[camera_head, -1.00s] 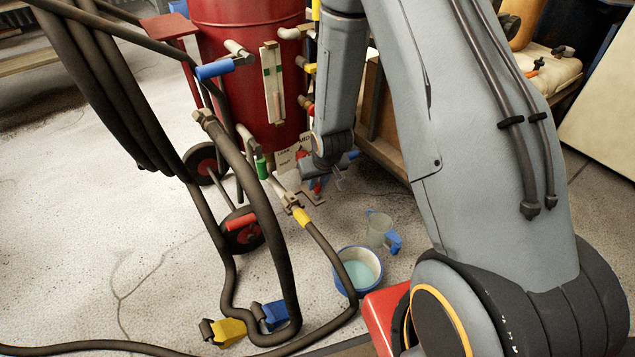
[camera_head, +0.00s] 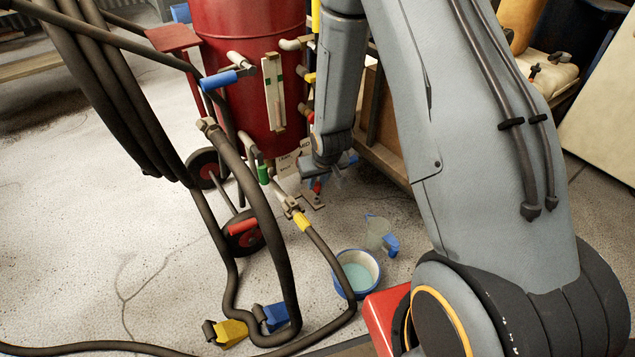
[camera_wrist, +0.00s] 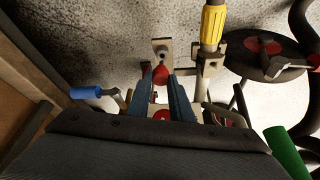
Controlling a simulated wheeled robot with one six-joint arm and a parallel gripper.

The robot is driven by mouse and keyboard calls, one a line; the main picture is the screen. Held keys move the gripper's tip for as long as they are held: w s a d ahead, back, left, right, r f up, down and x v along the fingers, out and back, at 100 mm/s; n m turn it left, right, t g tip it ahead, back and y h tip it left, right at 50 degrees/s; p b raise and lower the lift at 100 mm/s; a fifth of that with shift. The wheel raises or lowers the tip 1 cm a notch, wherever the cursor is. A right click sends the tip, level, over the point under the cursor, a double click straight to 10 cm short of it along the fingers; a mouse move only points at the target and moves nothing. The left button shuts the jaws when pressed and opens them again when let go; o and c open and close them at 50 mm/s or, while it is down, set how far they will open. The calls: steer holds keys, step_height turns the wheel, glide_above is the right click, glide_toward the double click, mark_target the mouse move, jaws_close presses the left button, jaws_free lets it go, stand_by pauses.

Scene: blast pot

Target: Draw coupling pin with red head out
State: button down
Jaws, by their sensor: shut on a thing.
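The coupling pin's red head (camera_wrist: 160,75) shows between the fingertips of my gripper (camera_wrist: 160,81) in the wrist view. The gripper is shut on it. In the head view my gripper (camera_head: 327,173) is low beside the red pot, and a small red part (camera_head: 317,187), likely the pin head, shows just under it. A tan bracket plate with a hole (camera_wrist: 161,52) lies just beyond the head. The pin's shank is hidden, so I cannot tell how far it sits in its fitting.
The red pot (camera_head: 245,105) stands behind. A hose with a yellow collar (camera_head: 301,222) runs close to the gripper's left. A blue-handled lever (camera_wrist: 85,92) is left in the wrist view.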

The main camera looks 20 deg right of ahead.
steer(key=shift+r+p, duration=1)
steer(key=shift+r, duration=0.2)
